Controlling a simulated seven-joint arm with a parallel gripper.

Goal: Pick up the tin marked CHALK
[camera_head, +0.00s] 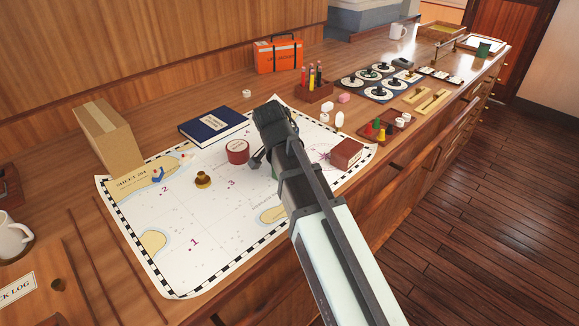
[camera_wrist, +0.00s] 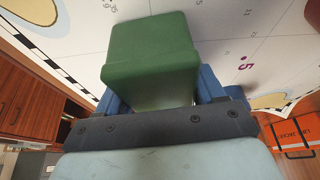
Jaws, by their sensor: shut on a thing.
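My gripper (camera_wrist: 160,98) is shut on a green tin (camera_wrist: 152,50), with a blue finger on each side of it in the wrist view. No lettering shows on the faces of the green tin that I see, so I cannot tell whether it is marked CHALK. In the head view my arm hides most of the gripper and the tin, over the right half of the chart (camera_head: 210,215). A round dark red tin (camera_head: 237,151) stands on the chart left of my arm. A dark red box (camera_head: 347,154) stands to the right; its marking is too small to read.
A dark blue book (camera_head: 212,126), a brass weight (camera_head: 203,180) and a cardboard box (camera_head: 105,135) are on the left. An orange case (camera_head: 278,54), a rack of coloured tubes (camera_head: 313,88) and a tray of pegs (camera_head: 386,127) stand farther back. The chart's lower left is mostly clear.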

